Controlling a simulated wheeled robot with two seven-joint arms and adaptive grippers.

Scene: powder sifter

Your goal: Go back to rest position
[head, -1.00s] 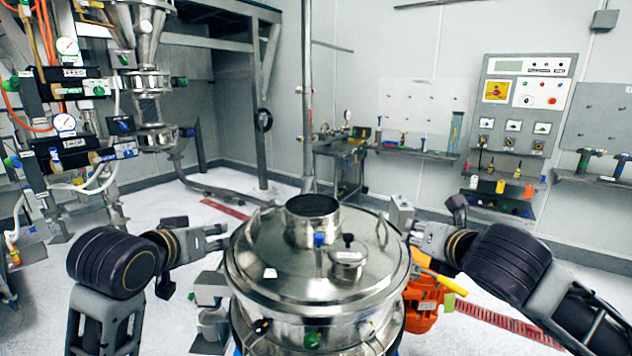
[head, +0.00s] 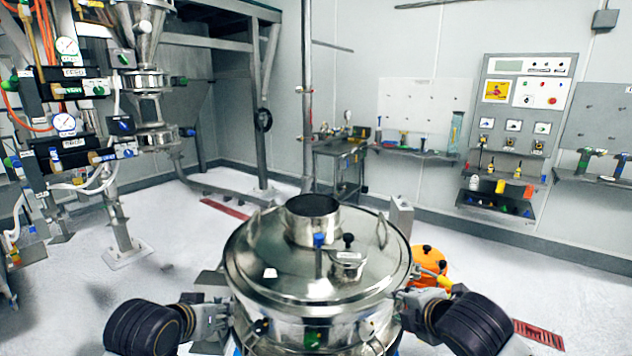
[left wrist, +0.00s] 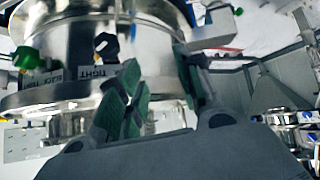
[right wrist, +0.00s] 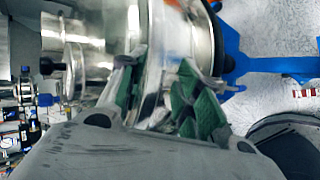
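The steel powder sifter (head: 310,280) stands in front of me, with a round lid, a short open inlet on top and a small capped port. My left gripper (head: 218,318) is low at its left side, partly hidden by the arm. In the left wrist view the left gripper (left wrist: 160,75) is open, its green-padded fingers apart beside the sifter's lower body. My right gripper (head: 408,306) is low at the sifter's right side. In the right wrist view the right gripper (right wrist: 158,78) is open and empty, close to the steel wall; contact cannot be told.
An orange motor (head: 430,262) sits just behind the right arm. A pipe and valve rack (head: 70,120) stands at the far left. A control panel (head: 525,95) and shelves are on the back wall.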

